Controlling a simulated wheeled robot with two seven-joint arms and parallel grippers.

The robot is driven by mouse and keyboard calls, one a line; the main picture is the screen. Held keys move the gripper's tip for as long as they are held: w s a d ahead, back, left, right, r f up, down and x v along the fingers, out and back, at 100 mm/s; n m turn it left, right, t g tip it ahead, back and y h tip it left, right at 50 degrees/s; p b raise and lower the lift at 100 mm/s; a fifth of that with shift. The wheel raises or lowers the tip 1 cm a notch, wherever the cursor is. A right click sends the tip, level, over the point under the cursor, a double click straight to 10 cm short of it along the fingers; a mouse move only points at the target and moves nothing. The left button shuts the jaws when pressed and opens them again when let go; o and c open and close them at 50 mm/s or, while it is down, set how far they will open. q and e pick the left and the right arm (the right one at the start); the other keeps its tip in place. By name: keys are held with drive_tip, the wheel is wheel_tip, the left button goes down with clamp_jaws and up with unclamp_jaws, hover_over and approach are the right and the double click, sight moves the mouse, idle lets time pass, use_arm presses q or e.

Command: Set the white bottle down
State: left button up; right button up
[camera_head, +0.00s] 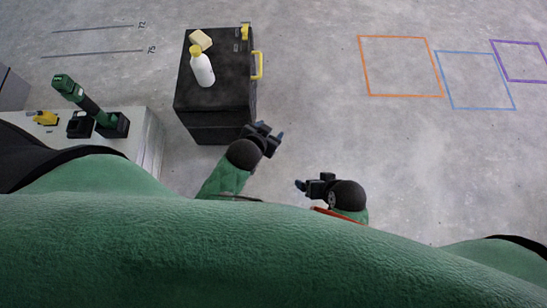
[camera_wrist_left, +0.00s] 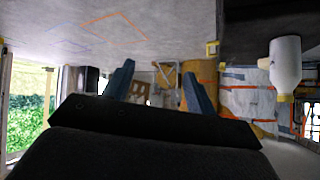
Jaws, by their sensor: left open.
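The white bottle (camera_head: 203,73) has a pale yellow cap and stands on top of the black cabinet (camera_head: 215,96) in the head view. In the left wrist view the bottle (camera_wrist_left: 286,65) shows at the right edge, inverted in the picture, with no finger touching it. My left gripper (camera_head: 268,137) is near the cabinet's front right corner, apart from the bottle. In the left wrist view my left gripper's fingers (camera_wrist_left: 160,88) are spread with nothing between them. My right gripper (camera_head: 308,187) hangs over the floor to the right; its jaw opening is too small to make out.
A yellow block (camera_head: 201,39) lies behind the bottle. The cabinet has a yellow handle (camera_head: 258,65) on its right side. A light grey bench (camera_head: 152,145) at the left bears a green tool (camera_head: 83,98) and a yellow item (camera_head: 45,118). The floor on the right is clear, with coloured outlines.

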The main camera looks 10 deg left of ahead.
use_arm(q)
drive_tip(key=s+d+f+g+h, duration=0.1)
drive_tip(key=s+d+g, duration=0.1)
drive_tip(key=s, duration=0.4)
drive_tip(key=s+d+f+n+g, duration=0.1)
drive_tip(key=s+d+f+g, duration=0.1)
drive_tip(key=s, duration=0.4)
drive_tip(key=shift+s+g+h, duration=0.15)
drive_tip(key=shift+g+h, duration=0.25)
drive_tip(key=shift+g, duration=0.2)
use_arm(e)
drive_tip(key=shift+w+r, duration=0.15)
drive_tip(key=shift+w, duration=0.2)
use_arm(q)
drive_tip(key=shift+d, duration=0.1)
use_arm(e)
drive_tip(key=shift+s, duration=0.15)
